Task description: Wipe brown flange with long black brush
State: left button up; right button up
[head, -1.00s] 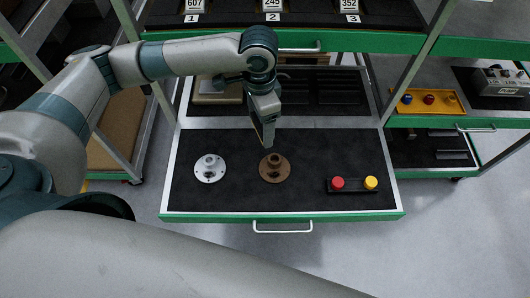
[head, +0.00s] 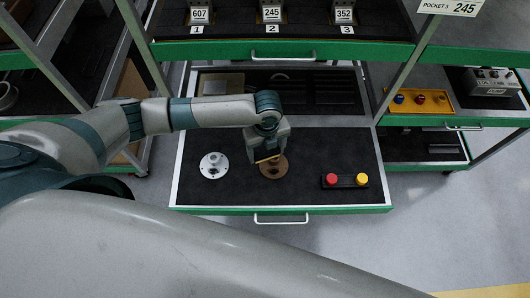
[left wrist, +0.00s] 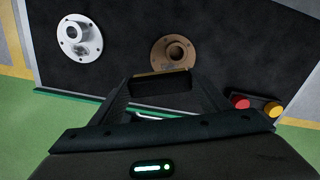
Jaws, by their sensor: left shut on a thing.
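The brown flange (head: 272,171) lies on the black mat of the pulled-out drawer, in the middle. It also shows in the left wrist view (left wrist: 172,50), just beyond the fingers. My left gripper (head: 266,153) is over the flange's far side and hides part of it. It is shut on a dark block with a tan edge, which looks like the long black brush (left wrist: 160,84). The brush's tan edge overlaps the flange's rim in both views; I cannot tell whether they touch. My right gripper is not in view.
A white flange (head: 214,165) lies left of the brown one. A black box with a red button (head: 331,180) and a yellow button (head: 362,179) lies to the right. The drawer front with its handle (head: 281,219) closes the near side. Shelves with numbered pockets stand behind.

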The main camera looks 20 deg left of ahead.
pick_arm(q)
jog(key=f+m, duration=0.1)
jog(key=s+f+m+p, duration=0.1)
jog(key=m, duration=0.1)
jog(key=shift+s, duration=0.1)
jog(key=shift+f, duration=0.1)
